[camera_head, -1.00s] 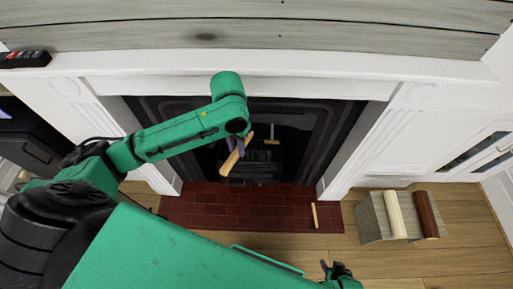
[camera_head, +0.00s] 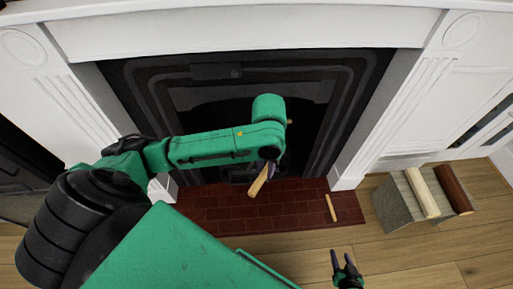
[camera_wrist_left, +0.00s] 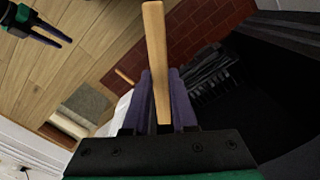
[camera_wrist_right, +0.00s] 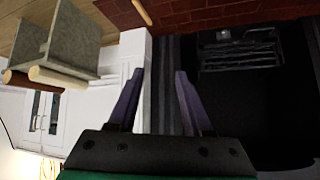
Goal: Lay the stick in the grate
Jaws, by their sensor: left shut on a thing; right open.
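A pale wooden stick (camera_head: 259,182) is held tilted in my left gripper (camera_head: 269,164), in front of the dark fireplace opening. In the left wrist view the stick (camera_wrist_left: 157,60) is pinched between the purple fingers of my left gripper (camera_wrist_left: 160,72) and extends well past them. The black barred grate (camera_wrist_left: 207,72) is in the dark firebox beyond, apart from the stick; it also shows in the right wrist view (camera_wrist_right: 240,52). In the head view my left arm hides part of the firebox. My right gripper (camera_head: 342,262) is open and empty, low over the wood floor.
A second short stick (camera_head: 331,208) lies on the red brick hearth (camera_head: 220,208), right of centre. A grey stand (camera_head: 395,207) with a cream log (camera_head: 422,192) and a brown log (camera_head: 453,189) is at the right. White surround pillars (camera_head: 405,105) flank the opening.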

